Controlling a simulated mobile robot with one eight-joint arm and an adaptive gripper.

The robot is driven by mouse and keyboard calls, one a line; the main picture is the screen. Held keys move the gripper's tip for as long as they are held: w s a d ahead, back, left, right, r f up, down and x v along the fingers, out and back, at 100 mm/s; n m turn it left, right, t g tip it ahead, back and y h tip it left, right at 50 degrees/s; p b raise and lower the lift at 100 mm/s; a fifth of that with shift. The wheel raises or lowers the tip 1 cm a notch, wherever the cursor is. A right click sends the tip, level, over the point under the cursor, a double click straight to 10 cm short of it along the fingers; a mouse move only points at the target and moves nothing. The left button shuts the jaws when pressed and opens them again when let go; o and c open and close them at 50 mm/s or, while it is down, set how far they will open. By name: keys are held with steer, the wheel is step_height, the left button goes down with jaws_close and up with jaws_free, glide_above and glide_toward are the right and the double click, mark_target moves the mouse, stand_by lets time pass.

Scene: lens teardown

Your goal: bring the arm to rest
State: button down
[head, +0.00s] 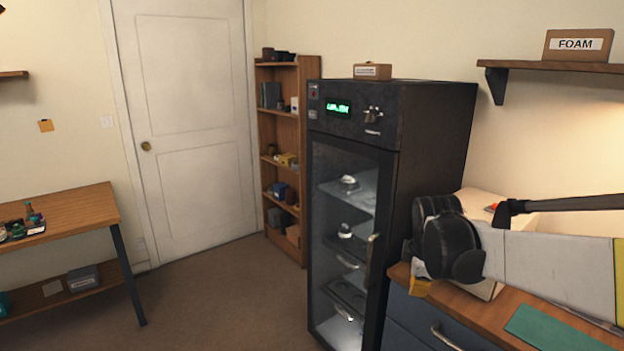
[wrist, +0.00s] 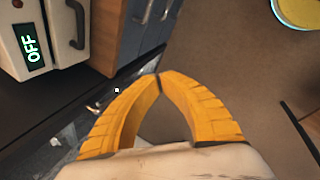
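My gripper (wrist: 159,78) shows in the wrist view as two orange fingers whose tips meet. Nothing shows between them. In the head view my white arm (head: 550,265) reaches in from the right, over the wooden worktop, and ends in a black joint. A small orange part of the gripper (head: 420,288) shows below that joint, by the worktop's left end; the rest is hidden.
The dark glass-door cabinet (head: 350,230) stands just left of my arm. The blue-drawer bench (head: 440,325) with a green mat (head: 550,328) lies below it. Open floor (head: 225,290) lies left of the cabinet.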

steer(key=s+a+m+t, duration=0.1)
steer(key=s+a+m, duration=0.1)
steer(key=s+m, duration=0.5)
steer(key=s+a+r+m+t+y, duration=0.1)
steer(key=s+a+m, duration=0.2)
steer(key=s, duration=1.4)
steer(key=m, duration=0.4)
steer(key=shift+s+a+t, duration=0.25)
steer(key=shift+s+t, duration=0.05)
steer(key=shift+t, duration=0.1)
